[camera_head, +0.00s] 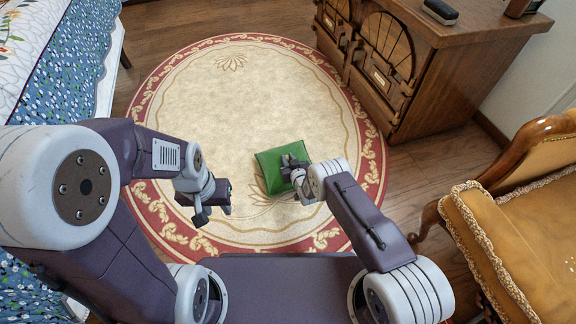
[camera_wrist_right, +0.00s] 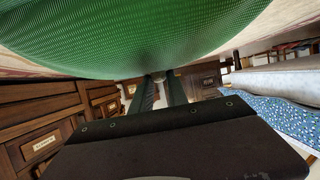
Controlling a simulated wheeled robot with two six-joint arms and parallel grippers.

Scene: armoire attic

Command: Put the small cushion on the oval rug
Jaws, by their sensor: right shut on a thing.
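The small green cushion (camera_head: 270,165) shows in the head view over the lower right part of the oval rug (camera_head: 200,85), which is cream with a red patterned border. My right gripper (camera_head: 291,172) is shut on the cushion at its right side. In the right wrist view the green cushion (camera_wrist_right: 150,35) fills the top, and the fingers (camera_wrist_right: 160,78) reach up to its edge. Whether the cushion touches the rug cannot be told. My left gripper (camera_head: 226,199) is above the rug, left of the cushion and apart from it; its finger opening is not clear.
A carved wooden cabinet (camera_head: 420,65) stands at the upper right of the rug, with a dark small object (camera_head: 440,11) on top. A mustard armchair (camera_head: 530,225) is at the right. A bed with blue floral cloth (camera_head: 60,85) is at the left. The rug's upper middle is clear.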

